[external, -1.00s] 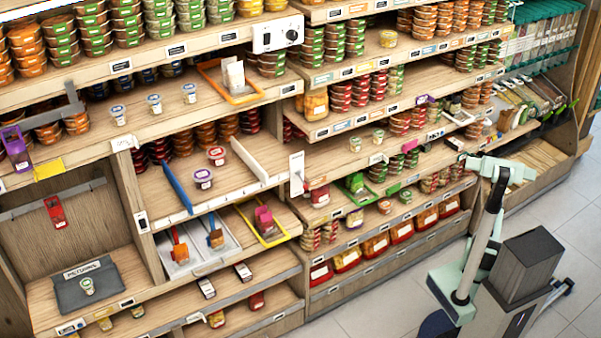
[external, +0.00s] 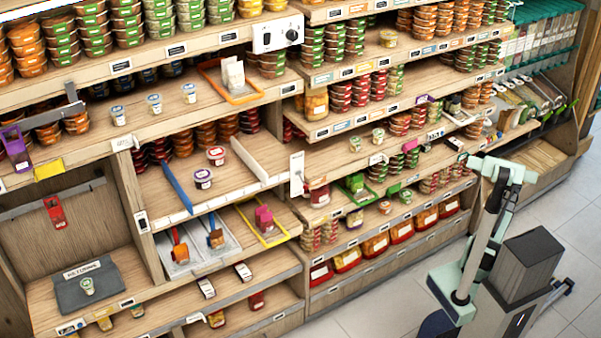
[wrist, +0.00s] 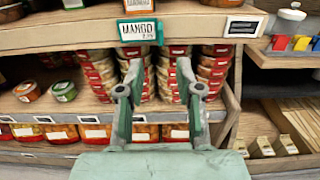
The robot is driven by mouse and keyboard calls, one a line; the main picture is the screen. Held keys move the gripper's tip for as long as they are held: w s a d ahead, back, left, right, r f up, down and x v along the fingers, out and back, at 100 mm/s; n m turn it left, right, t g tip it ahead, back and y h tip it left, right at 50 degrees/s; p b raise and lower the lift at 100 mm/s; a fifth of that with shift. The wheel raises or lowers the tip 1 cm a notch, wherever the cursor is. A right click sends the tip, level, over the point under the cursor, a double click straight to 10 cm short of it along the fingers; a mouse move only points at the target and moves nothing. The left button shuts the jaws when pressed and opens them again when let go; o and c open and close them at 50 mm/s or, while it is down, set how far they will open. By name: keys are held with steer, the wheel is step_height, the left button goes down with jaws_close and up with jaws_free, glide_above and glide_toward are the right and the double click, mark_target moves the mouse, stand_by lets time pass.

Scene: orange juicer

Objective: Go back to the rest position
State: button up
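My gripper (wrist: 160,85) shows in the wrist view with its two pale green fingers apart and nothing between them. Behind the fingers are stacked tubs with red labels (wrist: 215,72) on a shelf, apart from the fingertips. In the external view my arm rises at the right, in front of the shelving. My gripper end (external: 468,160) points at the shelves there, and its fingers are too small to make out.
A lower shelf holds red trays (wrist: 92,131). In the external view, long wooden shelving (external: 330,150) full of tubs fills the left and middle. The tiled floor (external: 390,305) is clear in front.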

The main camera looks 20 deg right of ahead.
stand_by(0.3)
steer(key=s+a+f+n+g+y+p, duration=0.1)
steer(key=s+a+f+n+g, duration=0.35)
steer(key=a+f+n, duration=0.4)
steer(key=s+a+f+n+g+p, duration=0.1)
steer(key=s+a+f+n+g, duration=0.3)
steer(key=a+f, duration=0.65)
steer(key=s+a+f+n+g+y+p, duration=0.1)
steer(key=s+a+f+n+g, duration=0.2)
steer(key=a+f+n+g, duration=0.6)
steer(key=s+a+f+n+g+h+p, duration=0.1)
steer(key=s+a+f+n+g+p, duration=0.1)
steer(key=s+a, duration=0.4)
steer(key=s+a+f+n+g+h+p, duration=0.2)
steer(key=s+a+f+n, duration=0.2)
steer(key=s, duration=0.9)
steer(key=s+a+f+n+g+h+p, duration=0.2)
steer(key=s+a+n, duration=0.4)
steer(key=s+a, duration=0.3)
step_height(320, 180, down, 2)
steer(key=shift+s+a+g, duration=0.15)
steer(key=shift+g, duration=0.3)
